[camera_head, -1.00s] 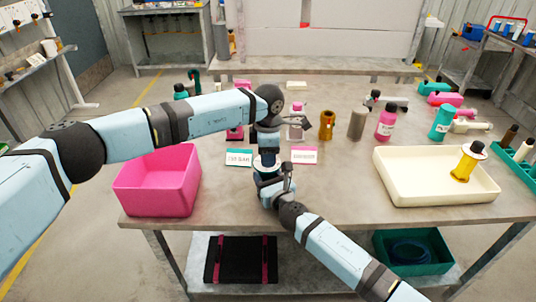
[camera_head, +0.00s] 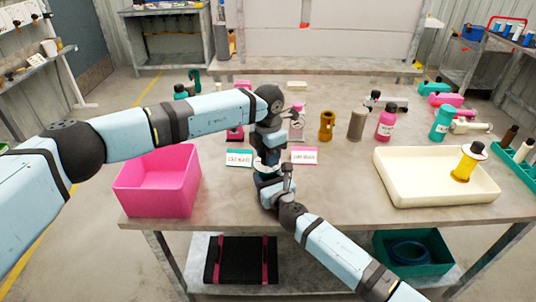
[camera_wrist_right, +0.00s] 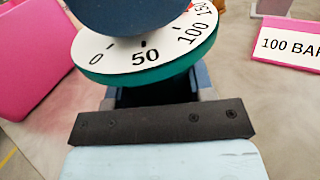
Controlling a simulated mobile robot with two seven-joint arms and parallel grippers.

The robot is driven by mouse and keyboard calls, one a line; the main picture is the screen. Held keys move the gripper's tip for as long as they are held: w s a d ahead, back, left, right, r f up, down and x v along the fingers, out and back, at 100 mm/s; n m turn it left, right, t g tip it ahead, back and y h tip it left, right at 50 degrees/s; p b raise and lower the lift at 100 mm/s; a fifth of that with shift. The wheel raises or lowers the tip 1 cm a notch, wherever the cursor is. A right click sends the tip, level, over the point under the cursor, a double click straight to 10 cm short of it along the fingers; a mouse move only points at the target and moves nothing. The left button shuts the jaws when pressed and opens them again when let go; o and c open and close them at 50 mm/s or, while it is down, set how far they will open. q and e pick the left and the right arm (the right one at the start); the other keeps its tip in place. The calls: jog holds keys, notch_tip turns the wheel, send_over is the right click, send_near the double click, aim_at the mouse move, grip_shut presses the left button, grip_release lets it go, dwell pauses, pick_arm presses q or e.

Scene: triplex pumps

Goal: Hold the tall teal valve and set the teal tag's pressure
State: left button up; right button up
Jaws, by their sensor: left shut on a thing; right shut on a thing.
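The teal valve's dial (camera_wrist_right: 145,62) fills the top of the right wrist view: a white face with a teal rim, marked 0, 50, 100 and 150. A dark blue round part (camera_wrist_right: 135,14) covers its top; its pointer is hidden. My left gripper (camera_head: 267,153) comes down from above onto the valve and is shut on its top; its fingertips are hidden. My right gripper (camera_head: 268,180) is shut on the valve's body below the dial. The teal-edged tag (camera_head: 239,159) lies left of the valve; I cannot read its number surely.
A pink-edged tag (camera_head: 304,157), reading 100 BA and cut off in the wrist view (camera_wrist_right: 290,46), lies to the right. A pink bin (camera_head: 158,190) stands left, a cream tray (camera_head: 400,188) right. A brown valve (camera_head: 327,126) and pink bottle (camera_head: 386,124) stand behind.

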dwell(0.3)
pick_arm(q)
jog(key=o, duration=0.9)
notch_tip(320, 180, up, 12)
jog(key=shift+r, duration=0.1)
pick_arm(e)
jog(key=o, duration=1.2)
jog(key=shift+o, duration=0.2)
jog(key=shift+s, duration=0.1)
